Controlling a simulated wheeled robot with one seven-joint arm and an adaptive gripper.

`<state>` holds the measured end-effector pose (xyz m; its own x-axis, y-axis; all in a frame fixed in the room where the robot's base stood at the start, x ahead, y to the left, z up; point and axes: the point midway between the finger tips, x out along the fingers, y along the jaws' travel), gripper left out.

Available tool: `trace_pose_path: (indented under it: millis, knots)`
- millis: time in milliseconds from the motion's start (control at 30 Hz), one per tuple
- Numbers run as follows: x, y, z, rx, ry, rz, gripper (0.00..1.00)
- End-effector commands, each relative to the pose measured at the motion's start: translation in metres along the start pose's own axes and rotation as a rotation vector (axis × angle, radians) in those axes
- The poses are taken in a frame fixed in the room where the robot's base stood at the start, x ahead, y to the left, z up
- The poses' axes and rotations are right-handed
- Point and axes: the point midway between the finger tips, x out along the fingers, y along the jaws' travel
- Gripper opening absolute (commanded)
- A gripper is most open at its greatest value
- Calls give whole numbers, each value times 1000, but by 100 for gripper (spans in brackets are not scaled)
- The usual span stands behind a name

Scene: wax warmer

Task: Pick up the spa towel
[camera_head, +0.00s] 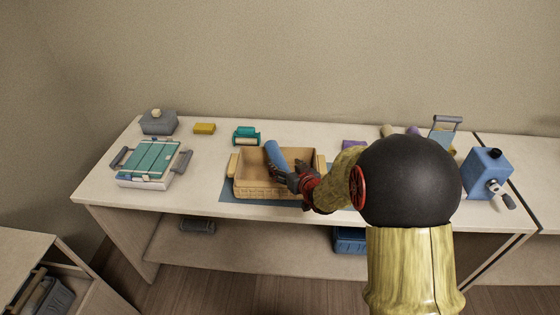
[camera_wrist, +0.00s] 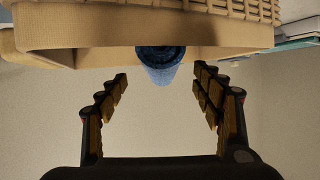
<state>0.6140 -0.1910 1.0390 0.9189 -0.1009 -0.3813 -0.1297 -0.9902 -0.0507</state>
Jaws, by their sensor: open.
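A blue roll (camera_head: 275,154), which looks like the spa towel, leans in a tan woven basket (camera_head: 258,191) on the table. Its upper end sticks out above the rim. In the wrist view the roll (camera_wrist: 160,67) shows end-on under the basket's rim (camera_wrist: 90,30). My gripper (camera_head: 290,174) is at the basket's right part, close to the roll. In the wrist view my gripper (camera_wrist: 161,76) has its fingers spread wide, one on each side of the roll, with gaps to it. The roll's lower part is hidden in the basket.
A blue mat (camera_head: 228,197) lies under the basket. A teal-topped box with handles (camera_head: 152,160), a grey box (camera_head: 158,122), a yellow block (camera_head: 204,128) and a teal item (camera_head: 246,136) stand left. A blue device (camera_head: 487,172) stands right. My arm hides part of the table.

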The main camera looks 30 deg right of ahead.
Motion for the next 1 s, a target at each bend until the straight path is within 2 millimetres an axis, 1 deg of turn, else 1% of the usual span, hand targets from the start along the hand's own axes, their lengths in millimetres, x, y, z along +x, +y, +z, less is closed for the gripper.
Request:
trace_pose_path:
  millis: [167, 300, 433, 533, 733, 1000]
  knots:
    - [20, -2, 1, -2, 0, -2, 67]
    - [41, -4, 1, 0, -1, 0, 67]
    - [54, -3, 0, -1, -1, 0, 67]
    - [57, -3, 0, -1, -2, 0, 67]
    - [57, -3, -1, -1, -2, 1, 66]
    - [57, -3, -1, -1, -1, 1, 51]
